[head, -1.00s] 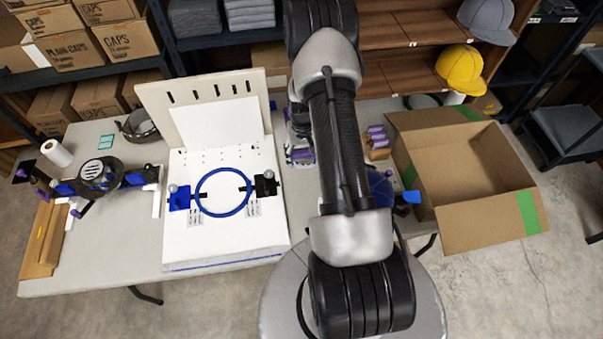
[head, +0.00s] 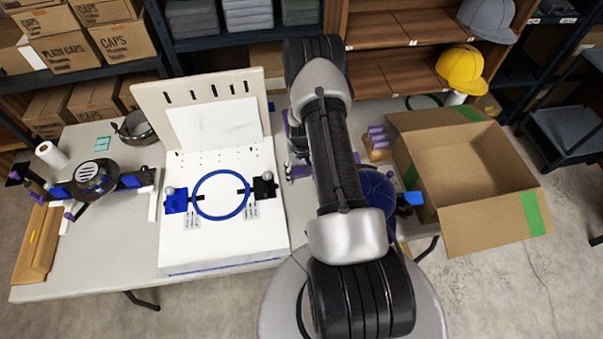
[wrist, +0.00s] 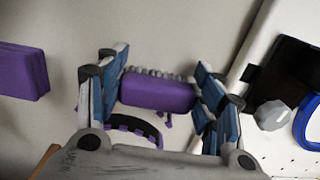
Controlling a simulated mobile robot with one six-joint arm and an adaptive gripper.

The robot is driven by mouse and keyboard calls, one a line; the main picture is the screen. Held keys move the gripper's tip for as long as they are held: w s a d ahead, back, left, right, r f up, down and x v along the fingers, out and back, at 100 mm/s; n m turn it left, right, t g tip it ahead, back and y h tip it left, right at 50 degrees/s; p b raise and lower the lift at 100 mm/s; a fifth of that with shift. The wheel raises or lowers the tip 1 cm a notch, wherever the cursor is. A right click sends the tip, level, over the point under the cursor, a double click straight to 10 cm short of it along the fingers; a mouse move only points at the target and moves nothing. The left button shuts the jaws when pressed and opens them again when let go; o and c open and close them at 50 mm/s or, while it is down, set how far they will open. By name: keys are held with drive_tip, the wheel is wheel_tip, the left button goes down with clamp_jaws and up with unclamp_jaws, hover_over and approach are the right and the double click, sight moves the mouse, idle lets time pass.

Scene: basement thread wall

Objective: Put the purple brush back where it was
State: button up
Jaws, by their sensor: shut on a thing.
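The purple brush (wrist: 157,92) is between the blue-padded fingers of my gripper (wrist: 160,82) in the wrist view, with grey bristles along its far edge. My gripper is shut on it, above the pale table top. In the head view my own arm hides most of the gripper; a purple bit (head: 300,171) shows left of the arm, but I cannot tell whether it is the brush. Another purple block (wrist: 22,72) is at the left of the wrist view. Purple-topped pieces (head: 377,135) stand on a wooden block right of my arm.
A white board with a blue hoop (head: 222,195) stands left of my arm. An open cardboard box (head: 495,222) is at the right. A dark blue rounded thing (head: 376,188) is partly behind my arm. A dark curved piece with purple parts (wrist: 120,122) lies near the gripper.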

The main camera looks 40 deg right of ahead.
drive_tip(key=shift+f, duration=0.25)
drive_tip(key=o, duration=1)
drive_tip(key=shift+r, duration=0.1)
drive_tip(key=w+a+r+n+t+p, duration=0.1)
drive_tip(key=a+r+p, duration=0.1)
drive_tip(key=r, duration=1)
drive_tip(key=w+a+r+p, duration=0.1)
drive_tip(key=w+a+r, duration=0.1)
drive_tip(key=r, duration=1.1)
drive_tip(key=s+a+r+n+t, duration=0.1)
drive_tip(key=a+r, duration=0.3)
drive_tip(key=r, duration=0.3)
drive_tip(key=s+a+r+n, duration=0.1)
drive_tip(key=s+a+r, duration=0.1)
drive_tip(key=a+r, duration=0.4)
drive_tip(key=s+a+r+n+t, duration=0.1)
drive_tip(key=s+a+r, duration=0.5)
drive_tip(key=s, duration=0.3)
drive_tip(key=s+a+r+n+t, duration=0.1)
drive_tip(key=s+a+r+n, duration=0.1)
drive_tip(key=s+a+r, duration=0.4)
drive_tip(key=s+r, duration=0.1)
drive_tip(key=s, duration=0.3)
drive_tip(key=shift+a+t, duration=0.2)
drive_tip(key=shift+t, duration=0.2)
